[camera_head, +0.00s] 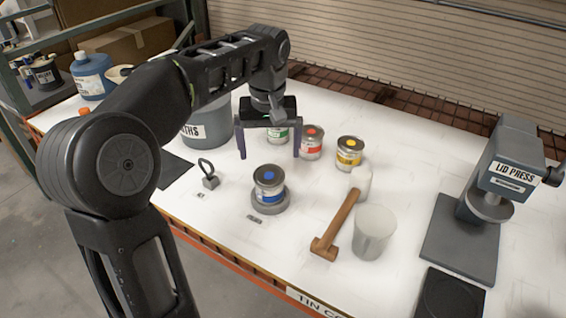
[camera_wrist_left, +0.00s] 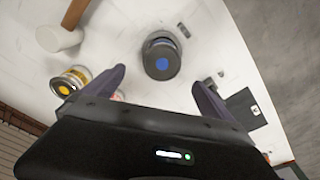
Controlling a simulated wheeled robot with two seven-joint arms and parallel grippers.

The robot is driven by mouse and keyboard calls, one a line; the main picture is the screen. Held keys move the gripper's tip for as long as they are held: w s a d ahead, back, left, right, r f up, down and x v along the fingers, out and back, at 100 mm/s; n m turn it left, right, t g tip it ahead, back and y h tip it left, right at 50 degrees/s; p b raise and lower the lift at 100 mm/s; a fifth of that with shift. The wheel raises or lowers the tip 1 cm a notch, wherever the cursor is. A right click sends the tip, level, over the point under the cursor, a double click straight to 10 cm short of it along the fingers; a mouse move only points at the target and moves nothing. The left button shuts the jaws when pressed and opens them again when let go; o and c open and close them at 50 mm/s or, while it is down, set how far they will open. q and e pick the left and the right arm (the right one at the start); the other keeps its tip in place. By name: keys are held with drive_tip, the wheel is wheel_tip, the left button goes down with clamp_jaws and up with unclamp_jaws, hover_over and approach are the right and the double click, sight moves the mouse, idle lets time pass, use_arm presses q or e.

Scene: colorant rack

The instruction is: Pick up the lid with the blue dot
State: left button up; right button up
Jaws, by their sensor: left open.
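The lid with the blue dot (camera_head: 268,174) sits on top of a tin with a blue label, and the tin stands on a round grey base (camera_head: 270,206). In the left wrist view the lid (camera_wrist_left: 162,62) is a dark disc with a blue dot, just beyond and between the fingertips. My left gripper (camera_head: 269,155) is open and empty, fingers pointing down. In the head view it appears behind the blue-dot tin. It also shows in the left wrist view (camera_wrist_left: 159,77), with the fingers apart and not touching the lid. My right gripper is not in view.
Tins with red (camera_head: 312,142), yellow (camera_head: 349,152) and green (camera_head: 278,136) marks stand behind. A mallet (camera_head: 338,226) and a pale cup (camera_head: 374,232) are at right. A weight with a ring handle (camera_head: 210,181) is left. The lid press (camera_head: 505,165) stands far right.

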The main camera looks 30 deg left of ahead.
sight(269, 175)
use_arm(q)
drive_tip(key=shift+s, duration=0.15)
drive_tip(key=shift+w+f, duration=0.2)
drive_tip(key=shift+f, duration=1.05)
drive_tip(key=shift+a, duration=0.1)
drive_tip(key=shift+w+a+f+p, duration=0.15)
drive_tip(key=shift+f+p, duration=0.6)
drive_tip(key=shift+f, duration=1.85)
drive_tip(key=shift+c, duration=0.3)
drive_tip(key=c, duration=1.4)
